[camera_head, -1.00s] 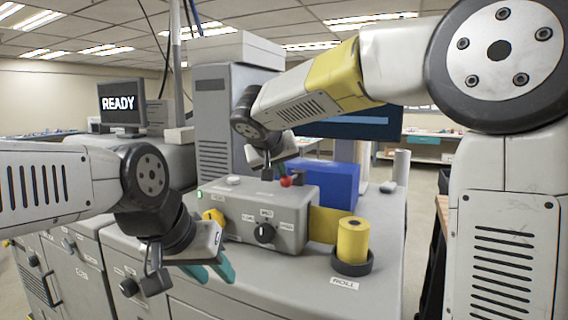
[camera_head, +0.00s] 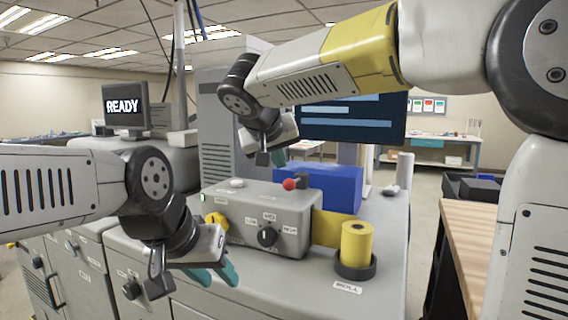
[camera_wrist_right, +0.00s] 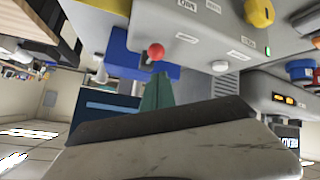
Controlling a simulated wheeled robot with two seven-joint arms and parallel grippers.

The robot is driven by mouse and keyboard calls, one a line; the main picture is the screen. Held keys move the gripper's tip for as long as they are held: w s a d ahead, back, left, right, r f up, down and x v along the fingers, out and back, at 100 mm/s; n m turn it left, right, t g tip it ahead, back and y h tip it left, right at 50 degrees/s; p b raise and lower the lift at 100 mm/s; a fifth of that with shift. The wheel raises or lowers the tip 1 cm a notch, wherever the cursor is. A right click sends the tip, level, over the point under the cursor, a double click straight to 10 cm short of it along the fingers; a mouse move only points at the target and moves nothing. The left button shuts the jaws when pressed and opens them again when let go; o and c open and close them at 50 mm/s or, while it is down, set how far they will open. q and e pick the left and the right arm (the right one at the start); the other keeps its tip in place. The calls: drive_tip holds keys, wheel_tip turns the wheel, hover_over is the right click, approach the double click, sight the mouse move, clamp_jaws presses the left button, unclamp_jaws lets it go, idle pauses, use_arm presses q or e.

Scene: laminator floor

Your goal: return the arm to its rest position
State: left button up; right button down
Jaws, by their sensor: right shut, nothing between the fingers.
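My right arm reaches in from the right in the head view. Its gripper (camera_head: 280,158) is shut and empty, in the air above and behind the grey control box (camera_head: 250,215). A red ball knob (camera_head: 289,184) stands on the box just below the fingers, apart from them. In the right wrist view the teal fingers (camera_wrist_right: 158,92) are together, with the red knob (camera_wrist_right: 156,51) beyond their tips. My left gripper (camera_head: 217,275) hangs low in front of the box, its two teal fingers apart and nothing seen between them.
A yellow roll (camera_head: 356,244) stands in a dark holder at the right of the machine top. A blue block (camera_head: 330,187) sits behind the box. A yellow knob (camera_head: 216,221) is close to my left gripper. A wooden bench (camera_head: 480,240) stands at the right.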

drive_tip(key=s+d+f+g+y, duration=0.1)
drive_tip(key=s+d+f+g, duration=0.1)
drive_tip(key=s+d+f, duration=0.4)
drive_tip(key=s+d+f+g, duration=0.1)
drive_tip(key=s+d+f, duration=0.15)
drive_tip(key=d, duration=0.65)
drive_tip(key=s+d+f+y, duration=0.1)
drive_tip(key=s+f, duration=0.1)
drive_tip(key=s, duration=0.2)
drive_tip(key=s+d+f+m+y, duration=0.1)
drive_tip(key=s+f, duration=0.1)
drive_tip(key=s, duration=0.2)
drive_tip(key=s+d+f+m+g+y, duration=0.1)
drive_tip(key=s+d+f, duration=0.1)
drive_tip(key=s+f, duration=0.1)
drive_tip(key=shift+s, duration=0.6)
drive_tip(key=shift+s+f, duration=0.3)
